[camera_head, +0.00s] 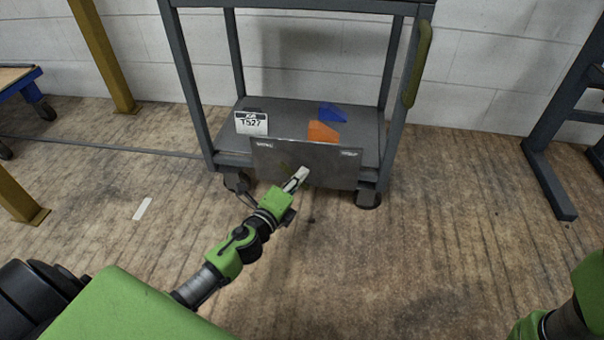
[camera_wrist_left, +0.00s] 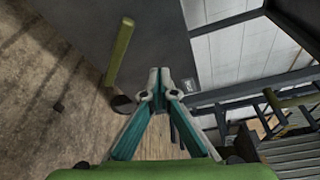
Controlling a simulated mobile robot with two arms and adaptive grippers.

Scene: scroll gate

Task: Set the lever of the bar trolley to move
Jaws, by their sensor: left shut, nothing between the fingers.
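The bar trolley (camera_head: 193,90) stands ahead, with a dark grey plate (camera_head: 325,172) across the front of its lower shelf. The plate bears a small light label (camera_head: 264,144) at its upper left and another (camera_head: 349,153) at its upper right; I cannot read either. An olive-green lever (camera_wrist_left: 119,52) shows in front of the plate in the left wrist view; in the head view it is small and mostly hidden. My left gripper (camera_head: 303,173) is shut and empty in front of the plate, beside the lever and seemingly apart from it (camera_wrist_left: 157,80). My right gripper is out of view.
An orange wedge (camera_head: 323,131), a blue wedge (camera_head: 333,113) and a sign reading T527 (camera_head: 252,123) are on the lower shelf. An olive handle (camera_head: 417,65) runs along the right post. A dark frame (camera_head: 550,180) stands right. Floor before the trolley is clear.

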